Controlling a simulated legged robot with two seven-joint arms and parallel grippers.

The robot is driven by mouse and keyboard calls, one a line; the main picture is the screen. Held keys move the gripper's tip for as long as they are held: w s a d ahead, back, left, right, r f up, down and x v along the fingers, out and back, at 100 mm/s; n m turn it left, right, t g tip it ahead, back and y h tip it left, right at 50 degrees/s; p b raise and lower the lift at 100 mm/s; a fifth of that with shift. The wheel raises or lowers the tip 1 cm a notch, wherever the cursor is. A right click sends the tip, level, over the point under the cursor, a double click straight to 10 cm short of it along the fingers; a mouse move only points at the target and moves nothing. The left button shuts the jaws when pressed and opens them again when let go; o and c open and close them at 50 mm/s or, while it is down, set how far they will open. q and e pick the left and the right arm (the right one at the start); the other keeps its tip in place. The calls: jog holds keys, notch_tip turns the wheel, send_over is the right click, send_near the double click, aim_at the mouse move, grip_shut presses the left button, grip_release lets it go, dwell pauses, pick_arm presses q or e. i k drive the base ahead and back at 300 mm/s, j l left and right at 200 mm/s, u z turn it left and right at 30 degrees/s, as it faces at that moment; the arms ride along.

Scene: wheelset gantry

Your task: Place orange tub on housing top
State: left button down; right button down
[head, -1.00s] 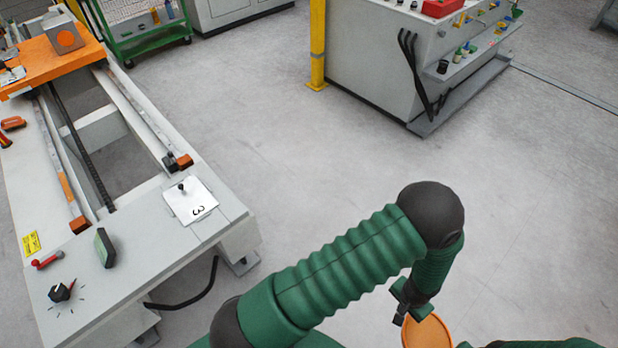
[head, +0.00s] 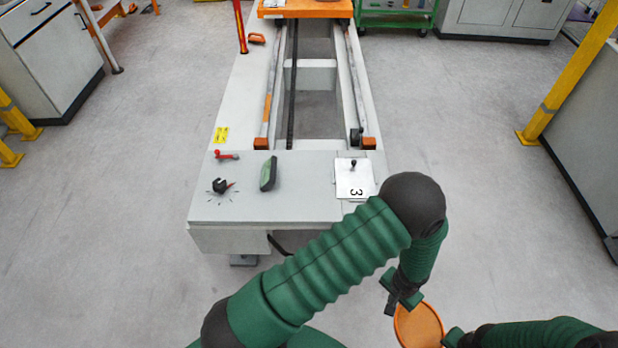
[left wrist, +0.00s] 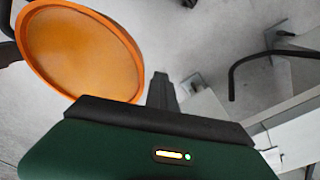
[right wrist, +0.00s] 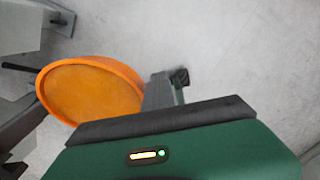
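The orange round tub (head: 419,326) is off the floor at the lower right of the head view, between my two grippers. My left gripper (head: 395,300) is at its left rim. My right gripper (head: 449,338) is at its right side, mostly hidden by its arm. The tub also shows in the left wrist view (left wrist: 85,50) and the right wrist view (right wrist: 90,90), beside dark fingers. Whether the fingers are closed on its rim cannot be made out. The light-grey housing (head: 310,190) stands ahead, its flat top partly covered by my left arm.
The housing top carries a plate marked 3 (head: 355,180), a green-black display (head: 268,174), a black knob (head: 221,186) and a red lever (head: 227,155). Rails run back to an orange carriage (head: 305,8). A yellow post (head: 565,75) stands right.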

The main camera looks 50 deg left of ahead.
aim_at(308, 203)
jog(key=i+j+u, duration=0.1)
jog(key=u, duration=1.4)
jog(key=i+u, duration=0.15)
jog(key=i, duration=0.75)
